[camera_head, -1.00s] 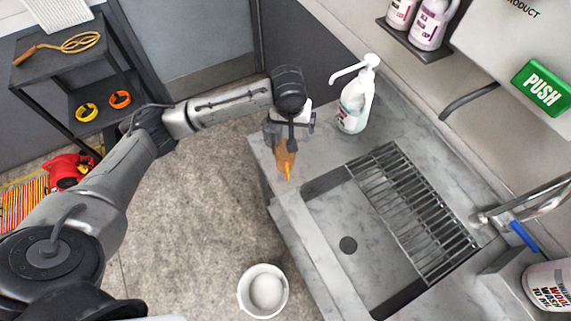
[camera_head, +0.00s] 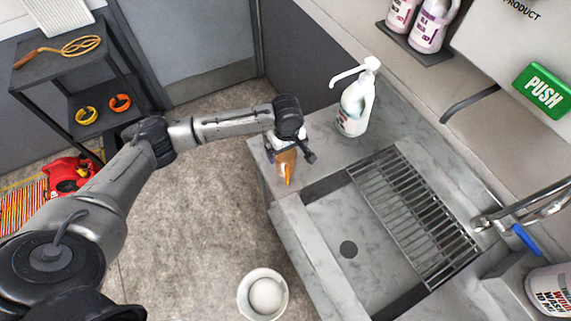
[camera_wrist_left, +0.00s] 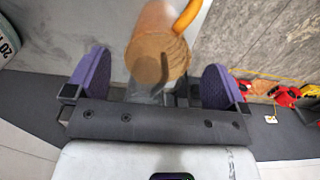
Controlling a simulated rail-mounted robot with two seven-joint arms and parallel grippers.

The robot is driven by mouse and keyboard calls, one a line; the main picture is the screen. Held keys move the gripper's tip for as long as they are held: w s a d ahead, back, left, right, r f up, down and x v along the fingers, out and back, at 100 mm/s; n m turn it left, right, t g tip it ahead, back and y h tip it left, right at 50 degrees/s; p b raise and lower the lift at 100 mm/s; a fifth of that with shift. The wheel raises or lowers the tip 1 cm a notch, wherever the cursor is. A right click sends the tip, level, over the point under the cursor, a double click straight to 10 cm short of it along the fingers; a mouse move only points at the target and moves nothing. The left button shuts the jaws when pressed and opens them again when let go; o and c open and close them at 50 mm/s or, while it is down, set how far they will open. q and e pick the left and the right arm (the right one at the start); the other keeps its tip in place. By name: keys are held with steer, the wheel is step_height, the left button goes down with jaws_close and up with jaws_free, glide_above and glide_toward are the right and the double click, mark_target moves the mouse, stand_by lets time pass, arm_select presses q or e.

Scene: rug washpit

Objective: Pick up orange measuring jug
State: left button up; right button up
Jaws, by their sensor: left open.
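The orange measuring jug (camera_head: 286,166) stands on the grey counter at the left corner of the sink, with its upper part hidden under my left wrist. My left gripper (camera_head: 289,150) is over and around the jug in the head view. In the left wrist view, the jug (camera_wrist_left: 158,57) shows its round, brownish end and an orange handle at upper right. The jug lies between the two purple finger pads of the left gripper (camera_wrist_left: 155,78), which are spread with gaps on both sides. My right gripper is in neither view.
A white pump bottle (camera_head: 355,104) stands close right of the gripper on the counter. The sink (camera_head: 345,220) with a wire rack (camera_head: 415,215) lies to the right. A white bucket (camera_head: 263,293) sits lower on the floor. A dark shelf cart (camera_head: 60,70) stands at far left.

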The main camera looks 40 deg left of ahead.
arm_select(q)
glide_above(286, 159)
steer(key=s+d, duration=0.3)
steer(key=shift+w+a+f, duration=0.1)
steer(key=shift+a+f, duration=0.05)
steer(key=shift+f, duration=1.4)
steer(key=shift+w+a+f, duration=0.1)
steer(key=shift+f, duration=1.45)
steer(key=shift+c, duration=0.4)
steer(key=c, duration=0.8)
steer(key=shift+o, duration=0.2)
steer(key=shift+r, duration=0.15)
